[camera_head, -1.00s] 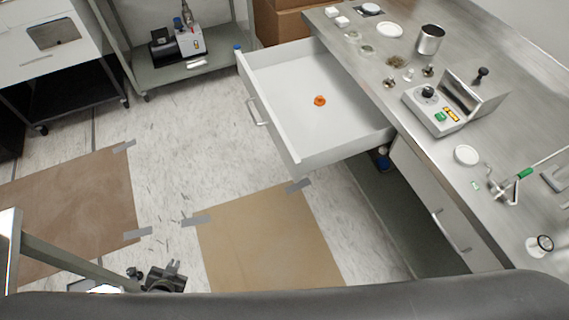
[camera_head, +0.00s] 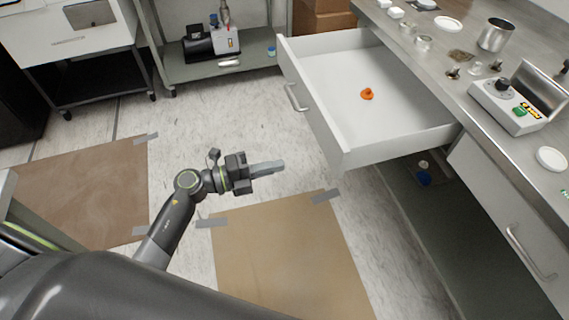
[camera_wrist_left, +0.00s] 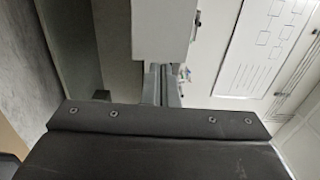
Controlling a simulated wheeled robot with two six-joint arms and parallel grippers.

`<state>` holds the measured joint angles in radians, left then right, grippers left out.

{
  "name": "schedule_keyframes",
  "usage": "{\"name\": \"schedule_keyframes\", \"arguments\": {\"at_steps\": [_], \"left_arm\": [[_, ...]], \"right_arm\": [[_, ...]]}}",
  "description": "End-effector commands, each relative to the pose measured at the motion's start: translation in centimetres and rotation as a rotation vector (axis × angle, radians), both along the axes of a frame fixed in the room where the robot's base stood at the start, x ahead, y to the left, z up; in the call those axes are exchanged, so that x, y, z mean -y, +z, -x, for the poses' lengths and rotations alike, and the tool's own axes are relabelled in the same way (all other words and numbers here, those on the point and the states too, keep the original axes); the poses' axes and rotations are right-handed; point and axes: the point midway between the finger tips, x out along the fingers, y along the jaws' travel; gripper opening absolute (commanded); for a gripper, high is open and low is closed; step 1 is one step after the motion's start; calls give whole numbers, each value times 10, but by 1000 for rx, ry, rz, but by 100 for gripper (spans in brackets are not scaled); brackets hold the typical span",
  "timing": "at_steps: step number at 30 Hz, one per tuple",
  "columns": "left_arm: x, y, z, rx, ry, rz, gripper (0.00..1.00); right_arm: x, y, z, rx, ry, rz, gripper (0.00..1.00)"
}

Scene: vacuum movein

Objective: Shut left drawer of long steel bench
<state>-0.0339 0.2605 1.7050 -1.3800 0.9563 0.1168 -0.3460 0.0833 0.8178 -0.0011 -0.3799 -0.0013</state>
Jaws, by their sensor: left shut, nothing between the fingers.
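The left drawer (camera_head: 340,110) of the long steel bench (camera_head: 470,75) is pulled far out, its white inside showing. A small orange object (camera_head: 367,94) lies on its floor. The drawer front (camera_head: 318,118) faces left and carries a bar handle (camera_head: 295,97). My left gripper (camera_head: 280,166) is shut and empty, its fingers pointing right, a short gap from the drawer front's near end in the picture. In the left wrist view the shut fingers (camera_wrist_left: 164,84) show beyond the dark wrist housing, with a pale panel, seemingly the drawer, beside them. My right gripper is out of view.
A second, closed drawer (camera_head: 515,215) is in the bench at right. A low shelf (camera_head: 400,215) runs beneath the bench. A metal cart (camera_head: 195,68) stands at the back. Taped brown sheets (camera_head: 285,260) lie on the floor, which is clear before the drawer.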

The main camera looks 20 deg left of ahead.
Motion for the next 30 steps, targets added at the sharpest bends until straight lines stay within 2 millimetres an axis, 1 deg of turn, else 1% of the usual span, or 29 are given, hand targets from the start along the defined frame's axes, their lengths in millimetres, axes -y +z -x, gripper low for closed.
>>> {"name": "schedule_keyframes", "arguments": {"at_steps": [1, 9, 15, 18, 21, 30], "left_arm": [[9, 3, -6, 2, -1, 6, 0], [58, 2, -39, -1, 1, 8, 0], [85, 1, -57, -2, 1, 5, 0], [93, 1, -63, 0, 2, 5, 0], [97, 0, -66, -2, 3, 3, 0], [99, 0, -67, -2, 3, 3, 0]], "right_arm": [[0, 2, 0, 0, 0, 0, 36], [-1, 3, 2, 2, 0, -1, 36], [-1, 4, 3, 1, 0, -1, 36], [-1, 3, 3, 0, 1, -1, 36], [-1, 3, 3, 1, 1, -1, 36], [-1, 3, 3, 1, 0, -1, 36]]}}
